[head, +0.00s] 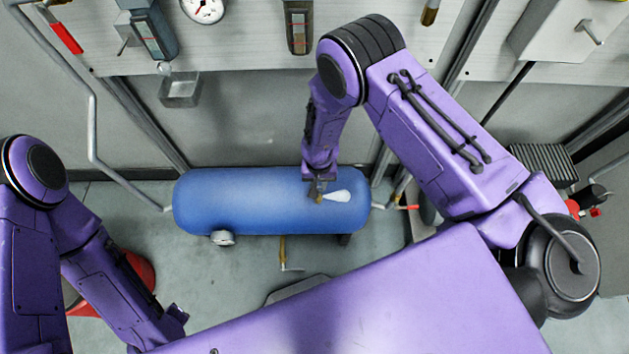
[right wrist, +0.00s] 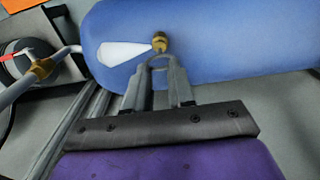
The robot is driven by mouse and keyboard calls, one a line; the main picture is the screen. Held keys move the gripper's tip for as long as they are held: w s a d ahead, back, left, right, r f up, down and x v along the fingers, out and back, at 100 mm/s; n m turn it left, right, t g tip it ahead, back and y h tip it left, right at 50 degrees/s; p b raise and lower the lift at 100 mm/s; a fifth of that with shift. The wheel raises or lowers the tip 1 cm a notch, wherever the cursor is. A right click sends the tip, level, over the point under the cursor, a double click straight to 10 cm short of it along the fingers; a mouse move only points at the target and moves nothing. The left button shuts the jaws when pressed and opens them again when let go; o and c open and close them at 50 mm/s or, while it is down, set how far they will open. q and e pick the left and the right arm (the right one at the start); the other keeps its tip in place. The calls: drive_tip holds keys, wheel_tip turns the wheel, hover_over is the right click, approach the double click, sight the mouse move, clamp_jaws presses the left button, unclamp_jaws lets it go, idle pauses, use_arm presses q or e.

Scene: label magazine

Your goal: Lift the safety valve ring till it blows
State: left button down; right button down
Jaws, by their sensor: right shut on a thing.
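The blue tank (head: 245,200) lies on its side below the wall panel. A small brass safety valve (right wrist: 160,40) stands on it, with a thin metal ring (right wrist: 161,60) on its near side. My right gripper (head: 318,190) is at the valve; in the right wrist view its two fingers (right wrist: 160,75) are shut on the ring. A white cone-shaped plume (head: 337,196) spreads sideways from the valve along the tank; it also shows in the right wrist view (right wrist: 125,52).
A round dial gauge (head: 203,8) and a small metal box (head: 181,90) are on the wall behind. A brass drain cock (head: 283,252) hangs under the tank. A pipe with a red handle (head: 408,207) leaves the tank's right end. A red bucket-like thing is partly behind my left arm.

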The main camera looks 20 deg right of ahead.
drive_tip(key=c, duration=0.9)
unclamp_jaws()
drive_tip(key=shift+c, duration=0.2)
wheel_tip(320, 180, up, 11)
drive_tip(key=shift+f, duration=0.15)
drive_tip(key=s+d+f+t+h, duration=0.1)
drive_tip(key=s+d+f+t, duration=0.2)
drive_tip(key=d+t, duration=0.35)
drive_tip(key=s+d+f+m+g+h, duration=0.1)
drive_tip(key=s+d, duration=0.2)
drive_tip(key=s, duration=0.7)
drive_tip(key=s+d+f+m+g+h, duration=0.1)
drive_tip(key=s+d+f+g, duration=0.1)
drive_tip(key=s, duration=0.8)
drive_tip(key=shift+d+f+m, duration=0.3)
drive_tip(key=shift+d, duration=0.5)
